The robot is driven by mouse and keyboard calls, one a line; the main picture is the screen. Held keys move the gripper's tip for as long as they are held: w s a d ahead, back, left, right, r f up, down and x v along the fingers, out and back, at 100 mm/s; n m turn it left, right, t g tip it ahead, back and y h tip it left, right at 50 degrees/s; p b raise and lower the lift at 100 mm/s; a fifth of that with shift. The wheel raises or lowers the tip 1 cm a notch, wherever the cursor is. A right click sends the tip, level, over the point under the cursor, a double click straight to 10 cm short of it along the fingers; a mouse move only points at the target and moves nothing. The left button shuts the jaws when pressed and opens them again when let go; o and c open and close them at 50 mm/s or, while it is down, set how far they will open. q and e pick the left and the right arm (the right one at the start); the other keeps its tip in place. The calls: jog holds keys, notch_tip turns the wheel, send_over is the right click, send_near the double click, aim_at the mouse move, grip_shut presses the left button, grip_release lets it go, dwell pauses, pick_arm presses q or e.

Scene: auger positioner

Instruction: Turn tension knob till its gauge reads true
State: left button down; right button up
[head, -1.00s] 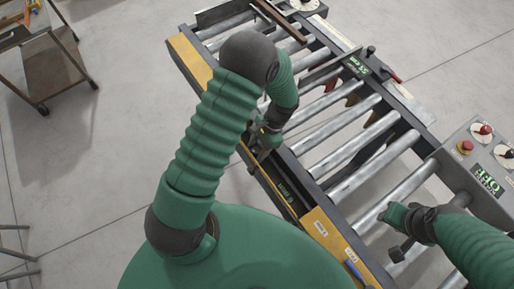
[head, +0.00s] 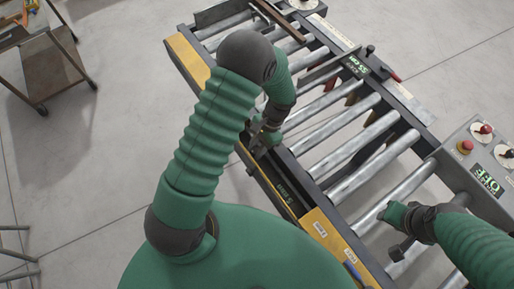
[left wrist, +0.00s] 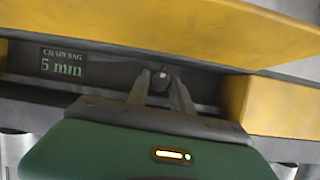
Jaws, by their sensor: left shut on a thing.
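My left gripper (head: 258,148) reaches down to the near side rail of the roller conveyor. In the left wrist view its fingers (left wrist: 161,88) are shut on the tension knob (left wrist: 162,75), a small part in the dark recess between two yellow covers. Most of the knob is hidden by the fingertips. The gauge (left wrist: 63,64) beside it, left of the fingers, is labelled chain sag and reads 5 mm. It also shows small in the head view (head: 284,190). My right gripper (head: 396,214) is over the rollers at the right; its finger opening cannot be made out.
The conveyor's rollers (head: 365,138) run between dark rails with yellow covers (head: 330,240). A control panel (head: 470,175) at the right has a red button and a display reading OFF. Another display (head: 355,66) is on the far rail. A cart (head: 45,60) stands at upper left on open floor.

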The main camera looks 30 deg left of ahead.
pick_arm(q)
jog(key=n, duration=0.2)
jog(key=n+h, duration=0.1)
jog(key=n, duration=0.1)
jog(key=n+h, duration=0.1)
jog(key=n, duration=0.1)
jog(key=shift+a, duration=0.25)
jog(key=shift+n+h, duration=0.3)
jog(key=c, duration=1.1)
grip_release()
jog(key=shift+s+r, duration=0.1)
jog(key=shift+c, duration=0.2)
jog(key=shift+d, duration=0.1)
